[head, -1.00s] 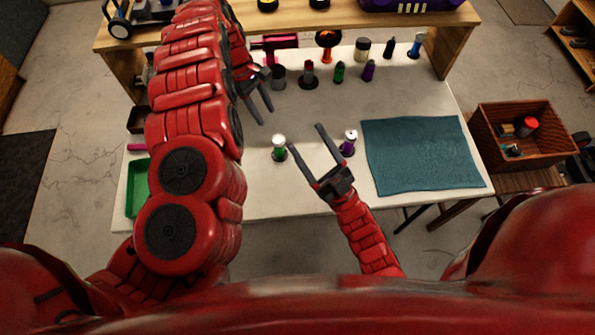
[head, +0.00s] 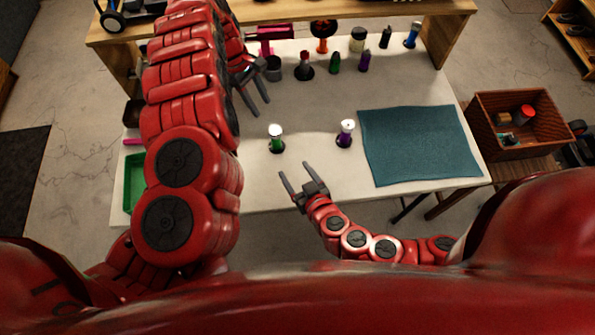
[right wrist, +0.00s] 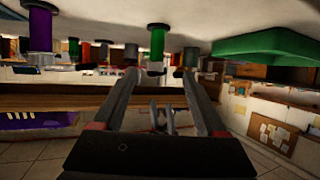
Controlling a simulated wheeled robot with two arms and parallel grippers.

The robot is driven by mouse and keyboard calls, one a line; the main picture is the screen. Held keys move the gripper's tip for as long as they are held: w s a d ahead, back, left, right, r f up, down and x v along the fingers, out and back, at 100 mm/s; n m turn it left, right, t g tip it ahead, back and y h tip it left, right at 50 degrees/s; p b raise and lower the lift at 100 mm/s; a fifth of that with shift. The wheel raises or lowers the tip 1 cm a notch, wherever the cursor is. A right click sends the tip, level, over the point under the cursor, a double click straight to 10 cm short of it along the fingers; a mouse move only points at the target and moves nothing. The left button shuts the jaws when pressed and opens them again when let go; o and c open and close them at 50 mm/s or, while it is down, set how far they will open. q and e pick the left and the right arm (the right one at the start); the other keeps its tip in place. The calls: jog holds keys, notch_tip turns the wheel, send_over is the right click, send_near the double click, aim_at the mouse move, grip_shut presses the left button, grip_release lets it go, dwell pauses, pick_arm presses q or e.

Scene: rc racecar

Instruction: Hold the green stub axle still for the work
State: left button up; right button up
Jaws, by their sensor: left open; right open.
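The green stub axle (head: 277,141), green with a pale metal top, stands upright in a dark round base on the white table. In the right wrist view, which is upside down, the green axle (right wrist: 157,42) shows ahead of the fingers. My right gripper (head: 294,168) is open and empty, low at the table's front edge, in front of the axle and slightly right of it, not touching it. My left gripper (head: 261,109) is open and empty, above the table behind the axle and a little left, apart from it.
A similar purple piece (head: 345,134) stands right of the axle. A teal mat (head: 420,145) covers the table's right side. Several small parts and bottles line the back below a wooden shelf (head: 290,27). A green tray (head: 134,180) is at left.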

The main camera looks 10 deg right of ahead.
aim_at(277, 142)
jog(key=x, duration=1.5)
jog(key=shift+w+d+r, duration=0.1)
jog(key=shift+w+d, duration=0.05)
jog(key=shift+w, duration=0.25)
jog(key=shift+w+f, duration=0.4)
jog(key=shift+w, duration=0.35)
